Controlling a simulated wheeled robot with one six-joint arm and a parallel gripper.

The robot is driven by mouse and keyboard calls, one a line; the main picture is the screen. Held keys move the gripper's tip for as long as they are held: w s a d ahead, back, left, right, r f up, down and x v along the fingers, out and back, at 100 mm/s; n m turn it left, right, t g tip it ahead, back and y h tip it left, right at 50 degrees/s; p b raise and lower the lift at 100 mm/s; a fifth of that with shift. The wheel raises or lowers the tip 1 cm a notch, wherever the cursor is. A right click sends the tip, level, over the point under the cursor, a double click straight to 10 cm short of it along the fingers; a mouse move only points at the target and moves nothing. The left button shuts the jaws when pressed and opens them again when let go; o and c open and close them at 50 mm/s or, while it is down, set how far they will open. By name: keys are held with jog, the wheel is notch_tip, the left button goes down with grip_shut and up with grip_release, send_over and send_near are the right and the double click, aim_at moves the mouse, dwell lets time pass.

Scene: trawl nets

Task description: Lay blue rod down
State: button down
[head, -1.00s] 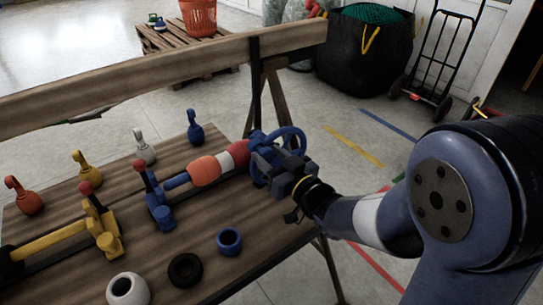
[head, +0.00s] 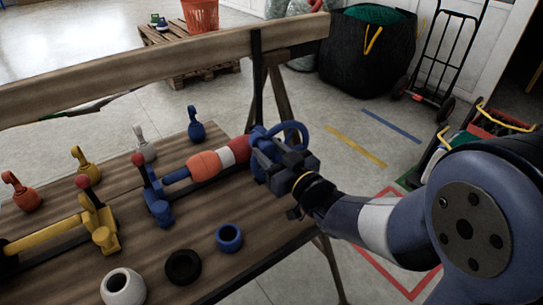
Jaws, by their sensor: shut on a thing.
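The blue rod (head: 176,177) shows as a short blue length between a blue bracket (head: 160,210) and an orange, white and red float (head: 218,160). The rod and float slant up to the right above the wooden bench, and the rod's left end is at the bracket's upright with a red knob. My gripper (head: 268,158) is at the right end of the float, shut on the blue rod. Blue curved parts (head: 290,135) show around the jaws. The fingertips and the rod's right end are hidden there.
A yellow rod (head: 45,236) lies in a yellow bracket (head: 100,220) at left. White (head: 123,288), black (head: 183,267) and blue (head: 229,238) rings lie near the front edge. Several hooked weights stand behind. A wooden beam (head: 170,68) crosses behind the bench.

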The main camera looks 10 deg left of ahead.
jog(key=shift+s+d+f, duration=0.1)
jog(key=shift+d+f, duration=0.05)
jog(key=shift+f, duration=0.55)
jog(key=c, duration=1.3)
grip_release()
jog(key=shift+o, duration=1.9)
jog(key=shift+r, duration=0.25)
jog(key=v, duration=1)
jog(key=shift+s+d, duration=0.15)
jog(key=shift+d, duration=0.1)
jog(key=shift+a+r, duration=0.1)
